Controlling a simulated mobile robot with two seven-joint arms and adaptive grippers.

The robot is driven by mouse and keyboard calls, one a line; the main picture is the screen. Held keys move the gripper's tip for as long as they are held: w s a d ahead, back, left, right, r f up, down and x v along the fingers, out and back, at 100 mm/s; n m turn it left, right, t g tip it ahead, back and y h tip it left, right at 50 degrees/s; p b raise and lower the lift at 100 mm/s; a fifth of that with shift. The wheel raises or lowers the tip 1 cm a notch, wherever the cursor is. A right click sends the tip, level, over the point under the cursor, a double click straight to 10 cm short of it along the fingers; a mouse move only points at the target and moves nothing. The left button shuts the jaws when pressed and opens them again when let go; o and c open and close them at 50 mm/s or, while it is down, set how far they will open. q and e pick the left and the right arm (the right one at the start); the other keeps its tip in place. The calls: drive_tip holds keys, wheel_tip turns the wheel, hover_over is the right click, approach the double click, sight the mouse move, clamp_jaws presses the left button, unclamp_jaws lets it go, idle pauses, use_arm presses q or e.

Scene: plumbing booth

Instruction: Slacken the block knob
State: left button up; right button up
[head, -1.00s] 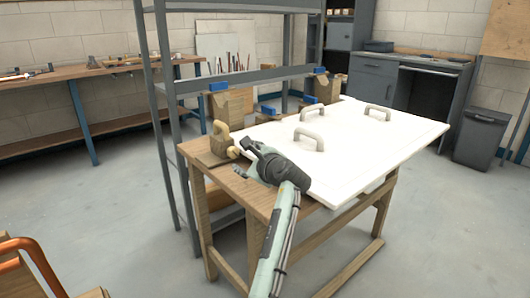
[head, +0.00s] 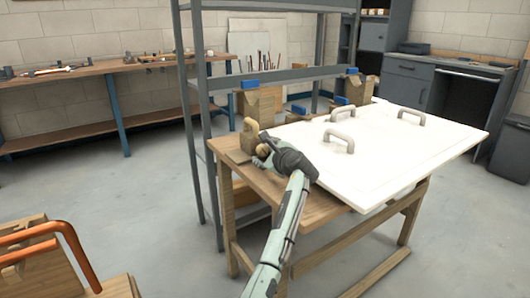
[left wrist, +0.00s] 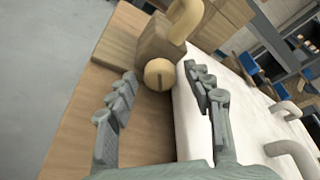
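A wooden block (head: 250,132) stands on the left end of the wooden table (head: 318,212), with a hook-shaped wooden piece on top. Its round knob (left wrist: 159,74), pale wood with a dark slot across its face, faces the left wrist camera. My left gripper (head: 261,158) is at the block, and its hand partly hides the knob in the head view. In the left wrist view the gripper (left wrist: 160,78) is open, one finger on each side of the knob with gaps to both. No contact shows. My right gripper is not in view.
A white panel (head: 400,160) with several grey handles covers most of the table, close to my left gripper's right side. A grey metal rack (head: 197,120) rises behind. An orange tube (head: 70,236) on wooden pieces is at lower left. Floor is clear between.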

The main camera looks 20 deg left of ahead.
use_arm(q)
drive_tip(key=c, duration=1)
drive_tip(key=shift+c, duration=0.2)
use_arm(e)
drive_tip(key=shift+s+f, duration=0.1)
use_arm(q)
drive_tip(key=shift+f, duration=0.1)
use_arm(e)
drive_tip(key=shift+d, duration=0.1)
use_arm(q)
drive_tip(key=shift+s+f+n+t+b, duration=0.15)
drive_tip(key=shift+n+t+b, duration=0.2)
drive_tip(key=shift+n, duration=0.45)
drive_tip(key=n+t+b, duration=0.1)
drive_tip(key=n+b, duration=0.2)
drive_tip(key=shift+a+f+t, duration=0.1)
drive_tip(key=shift+f+t, duration=0.05)
drive_tip(key=shift+t, duration=0.2)
drive_tip(key=shift+n+b, duration=0.45)
drive_tip(key=shift+n, duration=0.05)
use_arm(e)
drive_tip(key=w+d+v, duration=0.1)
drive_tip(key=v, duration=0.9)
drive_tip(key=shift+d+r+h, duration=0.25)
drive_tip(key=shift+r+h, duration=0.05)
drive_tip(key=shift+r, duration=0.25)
use_arm(q)
drive_tip(key=o, duration=1.2)
drive_tip(key=shift+c, duration=0.2)
